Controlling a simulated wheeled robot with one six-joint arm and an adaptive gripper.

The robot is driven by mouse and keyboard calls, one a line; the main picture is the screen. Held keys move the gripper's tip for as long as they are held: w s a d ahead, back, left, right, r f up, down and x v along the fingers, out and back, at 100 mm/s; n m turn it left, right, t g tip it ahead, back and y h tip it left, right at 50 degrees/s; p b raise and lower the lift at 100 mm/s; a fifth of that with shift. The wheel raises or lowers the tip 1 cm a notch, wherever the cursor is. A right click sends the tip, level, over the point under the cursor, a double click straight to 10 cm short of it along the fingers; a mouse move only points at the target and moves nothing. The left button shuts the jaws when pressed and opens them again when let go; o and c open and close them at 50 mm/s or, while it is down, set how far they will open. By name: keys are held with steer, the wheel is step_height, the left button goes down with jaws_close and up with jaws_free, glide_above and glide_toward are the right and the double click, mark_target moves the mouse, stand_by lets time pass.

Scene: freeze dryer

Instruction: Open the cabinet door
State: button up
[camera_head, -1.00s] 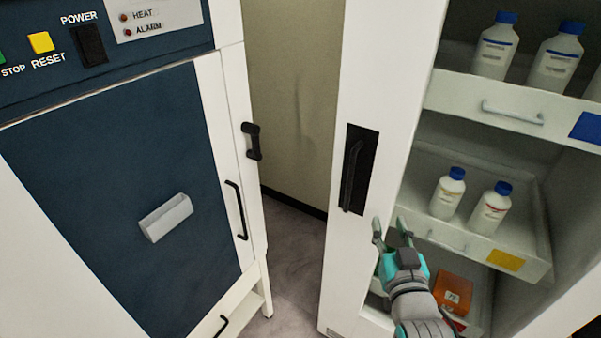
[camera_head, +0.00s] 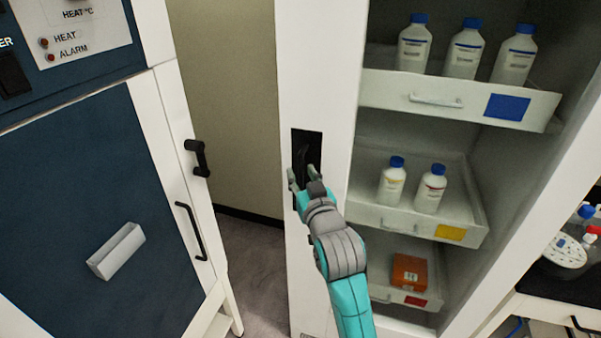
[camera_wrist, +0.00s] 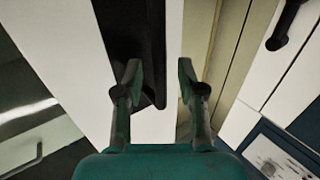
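The tall white cabinet (camera_head: 318,60) stands right of centre in the head view. Its white front strip carries a black recessed panel with an upright black handle (camera_head: 304,153). My gripper (camera_head: 303,178) is in front of the lower part of this handle and hides some of it. In the wrist view the gripper (camera_wrist: 157,72) is open, with its two fingers apart. The lower end of the black handle (camera_wrist: 157,96) shows between the fingers, nearer the left one. I cannot tell whether either finger touches it.
Inside the cabinet are white drawers (camera_head: 385,92) with several blue-capped bottles (camera_head: 464,50) and an orange box (camera_head: 408,271). A blue-fronted machine (camera_head: 60,200) with black handles (camera_head: 191,232) stands left. A gap with bare floor (camera_head: 255,260) separates them. A dark bench stands at lower right.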

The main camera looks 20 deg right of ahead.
steer(key=shift+w+d, duration=0.1)
steer(key=shift+w, duration=0.65)
jaws_close()
steer(key=shift+s, duration=0.1)
